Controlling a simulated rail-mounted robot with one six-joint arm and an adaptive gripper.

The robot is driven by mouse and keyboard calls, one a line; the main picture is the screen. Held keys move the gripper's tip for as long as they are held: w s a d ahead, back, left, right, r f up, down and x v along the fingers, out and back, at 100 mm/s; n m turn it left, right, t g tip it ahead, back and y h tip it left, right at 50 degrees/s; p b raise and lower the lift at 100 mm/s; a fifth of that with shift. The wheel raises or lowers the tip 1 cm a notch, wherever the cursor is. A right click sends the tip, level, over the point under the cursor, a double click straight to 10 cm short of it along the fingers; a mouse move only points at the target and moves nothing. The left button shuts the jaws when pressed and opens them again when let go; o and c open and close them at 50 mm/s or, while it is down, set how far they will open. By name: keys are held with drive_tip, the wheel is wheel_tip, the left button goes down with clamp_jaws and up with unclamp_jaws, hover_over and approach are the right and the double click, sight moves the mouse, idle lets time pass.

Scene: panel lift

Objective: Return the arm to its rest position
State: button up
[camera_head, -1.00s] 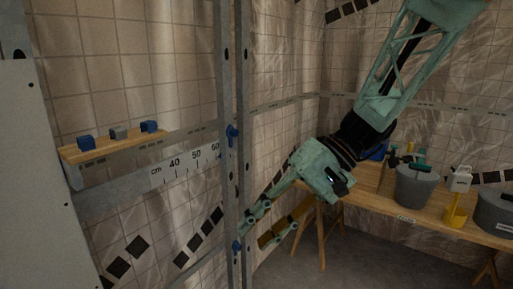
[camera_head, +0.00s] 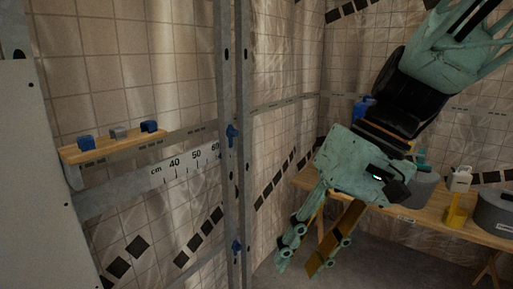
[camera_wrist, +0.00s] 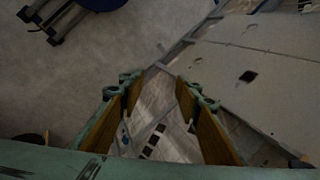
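My gripper (camera_head: 304,262) hangs in the right half of the head view, with its fingers pointing down and to the left. It is open, with a clear gap between its two fingers and nothing held. In the wrist view my gripper (camera_wrist: 160,125) also shows spread fingers with wooden-coloured inner pads and only the tiled wall behind the gap. The gripper is right of the metal uprights (camera_head: 238,150) and appears in front of the workbench.
A wooden shelf (camera_head: 100,150) with small blue and grey blocks is at left, above a cm scale (camera_head: 185,165). A pale panel (camera_head: 30,180) stands at far left. The wooden bench (camera_head: 440,222) at right bears a grey bucket (camera_head: 425,190), a yellow item (camera_head: 455,212) and a grey container (camera_head: 495,212).

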drive_tip(key=s+d+r+m+t+h, duration=0.1)
drive_tip(key=s+d+r+t+h, duration=0.2)
drive_tip(key=s+d, duration=0.9)
drive_tip(key=shift+s+d+m+t+h, duration=0.45)
drive_tip(key=shift+t+h, duration=0.35)
drive_tip(key=shift+h, duration=0.2)
drive_tip(key=shift+w, duration=0.1)
